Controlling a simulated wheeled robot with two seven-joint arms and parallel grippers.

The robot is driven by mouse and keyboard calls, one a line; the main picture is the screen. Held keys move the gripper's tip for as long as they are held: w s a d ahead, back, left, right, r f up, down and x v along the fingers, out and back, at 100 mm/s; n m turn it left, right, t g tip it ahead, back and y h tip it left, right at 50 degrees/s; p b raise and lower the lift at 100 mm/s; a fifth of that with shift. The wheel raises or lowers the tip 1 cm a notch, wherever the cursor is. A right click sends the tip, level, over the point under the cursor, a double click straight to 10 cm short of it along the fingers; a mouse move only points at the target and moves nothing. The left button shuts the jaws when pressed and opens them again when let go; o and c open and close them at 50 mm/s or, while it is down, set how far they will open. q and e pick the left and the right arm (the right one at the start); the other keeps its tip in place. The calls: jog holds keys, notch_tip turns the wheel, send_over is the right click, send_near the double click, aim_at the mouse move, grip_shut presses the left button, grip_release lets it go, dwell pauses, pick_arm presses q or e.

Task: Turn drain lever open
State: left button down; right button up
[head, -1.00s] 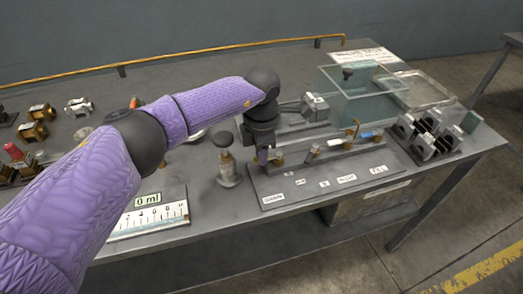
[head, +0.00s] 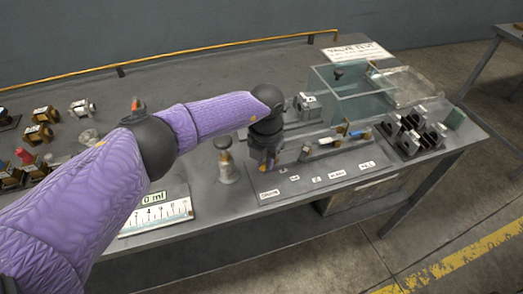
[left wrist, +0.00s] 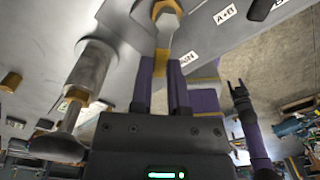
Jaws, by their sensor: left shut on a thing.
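The valve panel (head: 300,183) carries a row of brass valves with labels; the leftmost label reads DRAIN (head: 269,194). My left gripper (head: 266,164) is at the panel's left end, above that label. In the left wrist view its two dark fingers (left wrist: 160,84) are shut on the brass-coloured drain lever (left wrist: 162,60), beside a hex-shaped brass fitting (left wrist: 167,12). The gripper hides most of the drain valve in the head view, so I cannot tell the lever's angle. A purple arm with a dark forked end, my right gripper (left wrist: 237,90), shows small at the right of the wrist view.
A metal post with a dark round knob (head: 224,143) stands close left of my gripper. A clear tank (head: 350,98) is behind the panel. A scale card (head: 158,212) lies at the front left. Dark metal blocks (head: 412,138) stand at the right.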

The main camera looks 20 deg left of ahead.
pick_arm(q)
jog(key=n, duration=0.1)
jog(key=d+n+p, duration=0.1)
jog(key=n, duration=0.2)
jog(key=shift+d+r+n+p, duration=0.1)
jog(key=shift+d+n+p, duration=0.2)
jog(key=shift+d+n, duration=0.45)
jog(key=shift+n, duration=0.75)
jog(key=shift+w+d+n, duration=0.15)
jog(key=shift+d+n, duration=0.05)
jog(key=shift+n, duration=0.5)
jog(key=shift+w+d+n, duration=0.1)
jog(key=shift+d+n, duration=0.1)
jog(key=shift+n, duration=0.5)
jog(key=c, duration=0.6)
grip_release()
